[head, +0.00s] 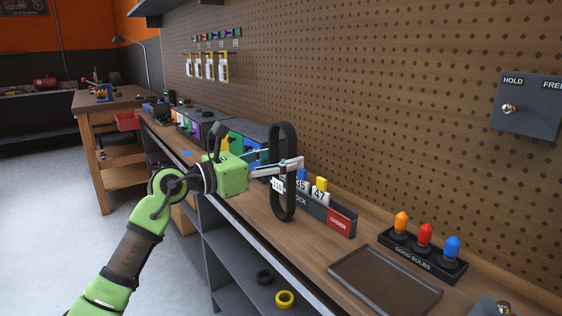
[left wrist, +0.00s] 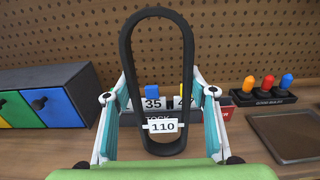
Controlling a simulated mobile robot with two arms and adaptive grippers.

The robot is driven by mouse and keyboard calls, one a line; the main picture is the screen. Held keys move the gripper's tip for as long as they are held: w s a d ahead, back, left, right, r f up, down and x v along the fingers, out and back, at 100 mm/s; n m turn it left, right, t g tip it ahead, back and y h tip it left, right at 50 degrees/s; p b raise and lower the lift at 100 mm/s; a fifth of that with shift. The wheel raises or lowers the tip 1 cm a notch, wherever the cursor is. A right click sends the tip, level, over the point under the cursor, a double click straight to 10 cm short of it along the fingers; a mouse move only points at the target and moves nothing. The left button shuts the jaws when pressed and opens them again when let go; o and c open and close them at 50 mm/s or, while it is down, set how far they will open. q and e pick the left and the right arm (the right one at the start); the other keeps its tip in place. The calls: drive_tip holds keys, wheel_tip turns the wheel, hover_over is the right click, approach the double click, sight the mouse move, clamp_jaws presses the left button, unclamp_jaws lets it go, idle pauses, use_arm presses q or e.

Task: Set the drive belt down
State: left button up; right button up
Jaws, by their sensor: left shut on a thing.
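The drive belt (head: 282,127) is a black upright loop with a white tag reading 110. My left gripper (head: 286,171) is shut on it and holds it above the workbench, in front of a dark rack. In the left wrist view the belt (left wrist: 157,12) stands between the two fingers, one at each side, with the tag (left wrist: 162,125) low on the loop. The rack (head: 342,222) has a red end section and cards reading 35 and 47; the belt and gripper hide part of it. My right gripper is not in view.
A shallow brown tray (head: 345,285) lies empty on the bench at the right. Behind it a black holder (head: 424,262) carries orange, red and blue bulbs. Coloured drawers (left wrist: 48,98) stand left of the rack. A pegboard wall (head: 400,130) closes the back.

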use_arm(q)
drive_tip(key=shift+f, duration=0.15)
drive_tip(key=o, duration=1.2)
drive_tip(key=shift+o, duration=0.2)
drive_tip(key=shift+s, duration=0.1)
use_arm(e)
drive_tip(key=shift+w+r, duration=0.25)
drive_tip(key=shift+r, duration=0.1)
